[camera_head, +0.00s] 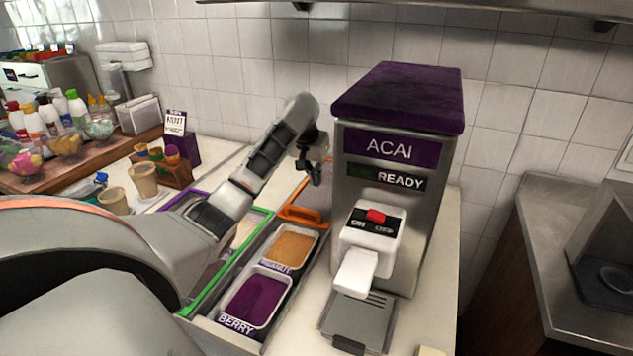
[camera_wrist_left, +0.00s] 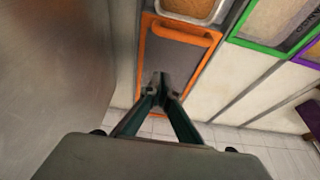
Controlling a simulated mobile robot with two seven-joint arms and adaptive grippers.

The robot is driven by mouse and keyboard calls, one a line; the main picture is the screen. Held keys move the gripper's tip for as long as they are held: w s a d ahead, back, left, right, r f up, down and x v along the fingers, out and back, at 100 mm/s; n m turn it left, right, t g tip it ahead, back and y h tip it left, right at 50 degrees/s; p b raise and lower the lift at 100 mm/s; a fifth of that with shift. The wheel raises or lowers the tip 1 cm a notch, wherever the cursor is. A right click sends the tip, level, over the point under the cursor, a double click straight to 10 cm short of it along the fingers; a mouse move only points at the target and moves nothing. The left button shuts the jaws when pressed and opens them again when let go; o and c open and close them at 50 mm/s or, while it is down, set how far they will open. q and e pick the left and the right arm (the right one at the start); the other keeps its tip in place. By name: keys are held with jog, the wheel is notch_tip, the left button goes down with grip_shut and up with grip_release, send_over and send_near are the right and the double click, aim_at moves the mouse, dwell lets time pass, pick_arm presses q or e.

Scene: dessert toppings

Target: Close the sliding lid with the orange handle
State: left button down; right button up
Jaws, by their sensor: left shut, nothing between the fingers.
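The sliding lid (camera_wrist_left: 178,58) with an orange border and grey panel shows in the left wrist view. Its orange handle (camera_wrist_left: 184,34) lies across one end, beside a tub with tan filling. In the head view the orange handle (camera_head: 303,216) is behind the peanut tub (camera_head: 314,236), left of the acai machine. The peanut and berry tubs (camera_head: 227,323) are uncovered. My left gripper (camera_head: 317,178) points down above the lid, behind the handle. Its fingertips (camera_wrist_left: 161,83) are together and empty over the lid's panel. I cannot tell whether they touch it. My right gripper is out of view.
The acai machine (camera_head: 392,150) stands close to the right of my left gripper. A green-framed section (camera_head: 238,259) runs left of the tubs. Cups (camera_head: 143,180) and bottles stand further left. The tiled wall (camera_head: 260,60) is behind.

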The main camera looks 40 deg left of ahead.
pick_arm(q)
jog(key=b, duration=0.1)
send_over(314, 220)
jog(key=w+a, duration=0.1)
jog(key=w, duration=0.3)
jog(key=f, duration=0.8)
jog(key=shift+a, duration=0.2)
jog(key=shift+s+d+p, duration=0.15)
jog(key=shift+s+p, duration=0.05)
jog(key=shift+s, duration=0.35)
jog(key=shift+s+d+p, duration=0.15)
jog(key=shift+s+p, duration=0.05)
jog(key=shift+s, duration=0.3)
jog(key=shift+s+d+f, duration=0.15)
jog(key=shift+s+d, duration=0.15)
jog(key=shift+s, duration=0.5)
